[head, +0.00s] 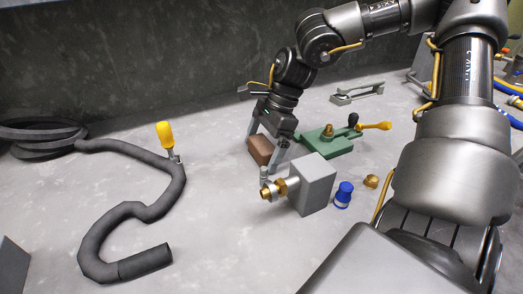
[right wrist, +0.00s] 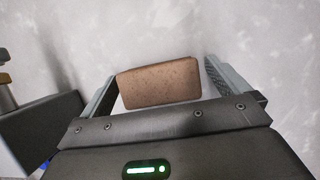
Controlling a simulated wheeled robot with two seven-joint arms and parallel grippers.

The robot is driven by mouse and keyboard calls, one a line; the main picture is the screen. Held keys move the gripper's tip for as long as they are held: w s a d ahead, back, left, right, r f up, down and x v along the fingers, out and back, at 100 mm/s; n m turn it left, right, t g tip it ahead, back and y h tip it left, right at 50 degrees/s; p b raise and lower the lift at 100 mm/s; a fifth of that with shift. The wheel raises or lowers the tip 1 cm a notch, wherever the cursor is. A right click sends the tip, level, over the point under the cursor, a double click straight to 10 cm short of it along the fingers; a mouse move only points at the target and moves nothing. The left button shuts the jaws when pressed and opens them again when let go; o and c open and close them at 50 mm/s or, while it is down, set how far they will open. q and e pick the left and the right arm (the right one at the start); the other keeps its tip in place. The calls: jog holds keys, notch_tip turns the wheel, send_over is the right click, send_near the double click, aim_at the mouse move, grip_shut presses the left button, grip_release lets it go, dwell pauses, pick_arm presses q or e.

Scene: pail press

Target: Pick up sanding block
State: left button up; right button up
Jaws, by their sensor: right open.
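The sanding block (head: 260,149) is a brown, box-shaped block on the grey floor-like surface, near the middle of the head view. My right gripper (head: 264,157) reaches down over it, with one finger to each side. In the right wrist view the sanding block (right wrist: 160,82) lies between the two open fingers of the right gripper (right wrist: 160,85), with a gap at the right finger and a smaller one at the left. My left gripper is not in view.
A grey block with a brass fitting (head: 313,184) stands close in front of the right gripper. A green clamp plate (head: 325,143) lies just right of it. A blue cap (head: 343,194) and brass nut (head: 371,181) sit nearby.

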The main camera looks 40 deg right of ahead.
aim_at(262, 143)
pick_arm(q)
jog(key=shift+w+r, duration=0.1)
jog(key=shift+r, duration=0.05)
pick_arm(e)
jog(key=c, duration=1)
notch_tip(262, 143, up, 9)
jog(key=shift+c, duration=0.2)
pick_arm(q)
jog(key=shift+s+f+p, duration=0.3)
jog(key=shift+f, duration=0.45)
pick_arm(e)
jog(key=shift+r, duration=0.55)
